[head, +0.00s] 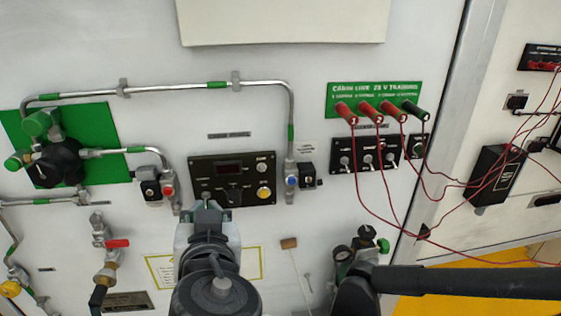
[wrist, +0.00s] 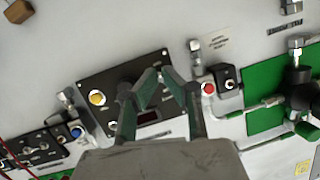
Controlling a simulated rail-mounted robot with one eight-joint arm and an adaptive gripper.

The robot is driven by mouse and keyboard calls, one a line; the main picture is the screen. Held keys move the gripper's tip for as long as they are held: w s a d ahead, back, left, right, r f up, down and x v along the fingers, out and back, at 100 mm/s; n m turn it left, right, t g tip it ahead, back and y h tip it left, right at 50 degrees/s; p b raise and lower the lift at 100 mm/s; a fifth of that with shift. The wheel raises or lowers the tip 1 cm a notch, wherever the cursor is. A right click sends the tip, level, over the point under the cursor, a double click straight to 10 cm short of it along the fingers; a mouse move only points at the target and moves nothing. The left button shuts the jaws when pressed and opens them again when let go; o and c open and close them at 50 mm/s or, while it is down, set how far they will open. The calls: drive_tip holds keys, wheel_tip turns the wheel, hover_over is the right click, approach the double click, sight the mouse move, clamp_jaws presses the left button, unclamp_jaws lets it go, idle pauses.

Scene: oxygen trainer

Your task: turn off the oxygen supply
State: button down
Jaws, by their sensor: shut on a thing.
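My gripper (head: 207,206) is at the lower left part of the black control panel (head: 213,168). In the wrist view its fingers (wrist: 158,74) are drawn together at the panel's edge. They are shut on a small part there, which the fingers hide; I cannot tell which control it is. The panel has a dark display (head: 229,168), a black knob (head: 234,194) and a yellow button (head: 264,192). At the left, a black round valve knob (head: 58,164) sits on a green plate (head: 110,165) with pipes. It also shows at the right of the wrist view (wrist: 304,96).
A red button (head: 168,190) and a blue button (head: 292,182) sit on fittings either side of the panel. A red-handled valve (head: 118,243) is lower left. Red cables (head: 375,215) hang from plugs at right.

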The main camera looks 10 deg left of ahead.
drive_tip(key=c, duration=1.9)
unclamp_jaws()
drive_tip(key=shift+v, duration=5.95)
